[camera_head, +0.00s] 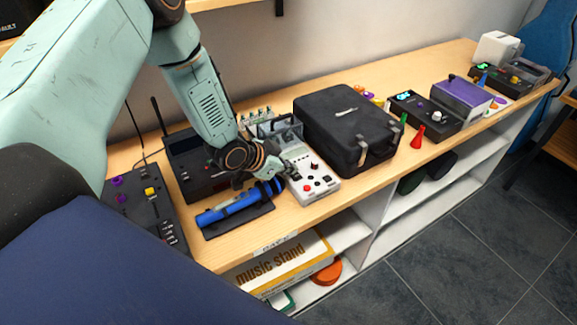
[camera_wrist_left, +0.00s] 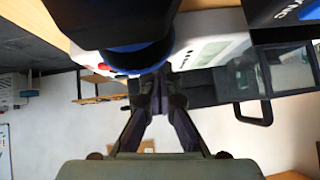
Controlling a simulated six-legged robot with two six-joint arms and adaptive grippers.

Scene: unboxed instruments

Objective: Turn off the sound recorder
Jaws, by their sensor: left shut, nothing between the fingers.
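A white handheld device with a small screen and red and black buttons (camera_head: 318,184), which looks like the sound recorder, lies near the front edge of the shelf top. Its white body and screen also show in the left wrist view (camera_wrist_left: 215,48). My left gripper (camera_head: 284,172) is shut and empty at the left side of this device, over its edge. I cannot tell whether it touches it. In the left wrist view its fingers (camera_wrist_left: 160,88) come together just below the device. The gripper covers part of the device's left side. My right gripper is not in view.
A blue microphone (camera_head: 228,208) lies on a dark stand just left of the device. A black case (camera_head: 350,125) stands close behind and right. A black radio-like box (camera_head: 190,165) is at the left. A red pawn-shaped piece (camera_head: 418,138) is farther right.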

